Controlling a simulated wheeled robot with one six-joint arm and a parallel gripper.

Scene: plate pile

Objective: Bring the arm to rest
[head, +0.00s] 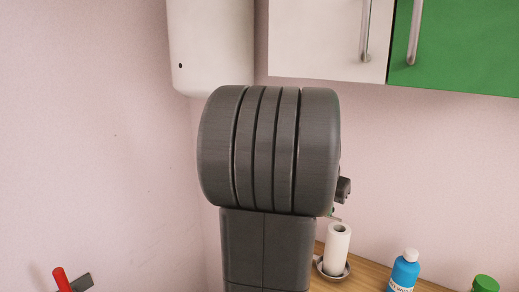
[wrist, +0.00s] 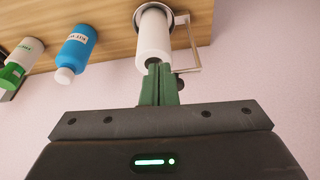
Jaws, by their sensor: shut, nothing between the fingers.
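My gripper (wrist: 159,84) shows in the wrist view with its two green fingers shut together and nothing between them. The fingertips overlap the lower end of a white paper roll (wrist: 153,38) in that picture; I cannot tell how far apart they are. In the head view, my dark grey arm stands raised in the middle of the picture and hides most of what is behind it. The gripper's fingers are not clearly seen there.
A wooden counter (head: 371,273) at lower right bears the paper roll (head: 337,248), a blue bottle (head: 404,272) and a green-capped bottle (head: 485,284). A white tank (head: 211,45) and wall cabinets (head: 325,38) hang above. A red-handled thing (head: 62,279) is at lower left.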

